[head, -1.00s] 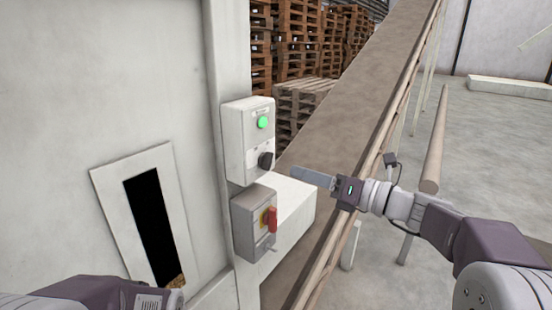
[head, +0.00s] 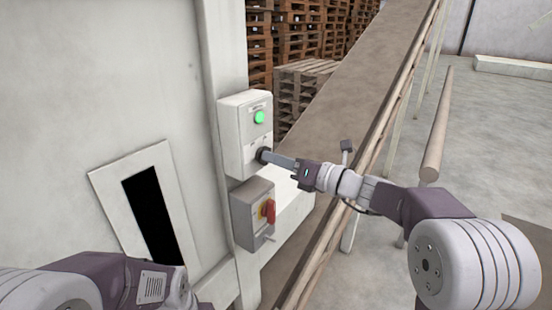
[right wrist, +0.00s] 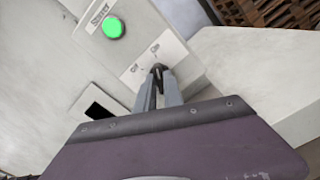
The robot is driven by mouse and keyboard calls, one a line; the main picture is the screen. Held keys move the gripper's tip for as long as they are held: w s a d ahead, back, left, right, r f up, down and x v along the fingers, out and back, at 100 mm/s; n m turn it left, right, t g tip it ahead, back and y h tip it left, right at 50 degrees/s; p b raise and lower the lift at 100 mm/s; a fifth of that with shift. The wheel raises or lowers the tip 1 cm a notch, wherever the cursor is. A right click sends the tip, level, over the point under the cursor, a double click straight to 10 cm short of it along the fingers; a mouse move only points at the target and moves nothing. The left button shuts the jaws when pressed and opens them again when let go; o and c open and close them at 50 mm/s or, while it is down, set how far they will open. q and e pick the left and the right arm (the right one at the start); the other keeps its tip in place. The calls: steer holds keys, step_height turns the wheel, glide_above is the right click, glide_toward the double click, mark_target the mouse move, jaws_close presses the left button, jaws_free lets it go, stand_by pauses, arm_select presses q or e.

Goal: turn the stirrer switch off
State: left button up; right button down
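The stirrer switch is a black knob on the white control box (head: 234,151); in the right wrist view the knob (right wrist: 158,70) sits below the "Off" and "On" marks. Which mark it points to is hard to tell. A green lamp (head: 259,118) glows above it, under a label reading "Stirrer". My right gripper (head: 268,156) is at the knob, its two fingers on either side of it; whether they press on it is not clear. My left arm shows at the bottom left, but its fingertips are not in view.
Just below is a grey box (head: 241,207) with a red rotary handle (head: 270,211). A sloping conveyor (head: 345,100) with a side rail runs close behind my right arm. The white machine wall (head: 100,80) with a dark slot fills the left.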

steer(key=shift+f+n+b, duration=0.15)
steer(key=shift+n+b, duration=5.85)
steer(key=shift+b, duration=0.75)
steer(key=c, duration=1.5)
jaws_free()
steer(key=shift+o, duration=0.2)
steer(key=b+v, duration=0.3)
steer(key=v, duration=0.6)
